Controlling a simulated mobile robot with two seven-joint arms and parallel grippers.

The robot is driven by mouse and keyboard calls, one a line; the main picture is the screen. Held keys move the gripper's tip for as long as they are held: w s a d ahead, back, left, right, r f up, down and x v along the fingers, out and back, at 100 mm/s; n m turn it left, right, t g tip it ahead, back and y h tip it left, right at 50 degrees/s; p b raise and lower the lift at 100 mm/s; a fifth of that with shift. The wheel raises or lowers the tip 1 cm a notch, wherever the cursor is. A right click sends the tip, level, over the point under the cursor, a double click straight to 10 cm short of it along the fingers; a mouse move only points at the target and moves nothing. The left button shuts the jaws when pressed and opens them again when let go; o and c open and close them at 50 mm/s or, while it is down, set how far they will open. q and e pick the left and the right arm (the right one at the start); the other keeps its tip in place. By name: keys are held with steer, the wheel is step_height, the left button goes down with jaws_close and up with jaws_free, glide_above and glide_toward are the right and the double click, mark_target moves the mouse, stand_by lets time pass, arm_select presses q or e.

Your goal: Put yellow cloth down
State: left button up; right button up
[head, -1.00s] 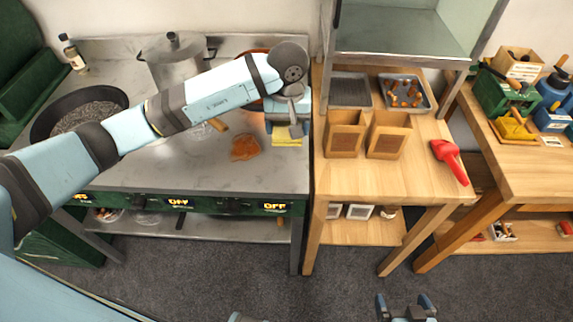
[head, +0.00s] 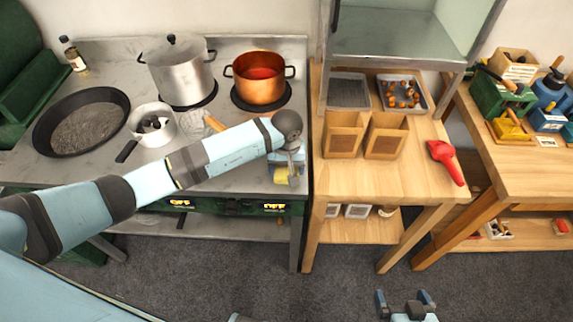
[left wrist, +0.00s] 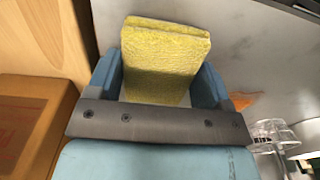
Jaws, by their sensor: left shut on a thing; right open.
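The yellow cloth (head: 281,177) is a small folded pad over the right end of the steel stove top, near its front edge. My left gripper (head: 287,172) is shut on it. In the left wrist view the yellow cloth (left wrist: 165,60) is pinched between the two blue fingers of my left gripper (left wrist: 160,80), over grey steel. I cannot tell whether the cloth touches the steel. My right gripper (head: 406,302) is open and empty above the floor at the bottom of the head view.
The stove holds a dark pan (head: 82,100), a small saucepan (head: 150,135), a steel pot (head: 178,85) and a copper pot (head: 258,90). Wooden boxes (head: 343,148) stand on the wooden table to the right. An orange patch (left wrist: 243,101) and clear glass (left wrist: 272,132) lie near the left gripper.

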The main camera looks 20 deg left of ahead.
arm_select(q)
steer(key=shift+f, duration=0.15)
steer(key=o, duration=1)
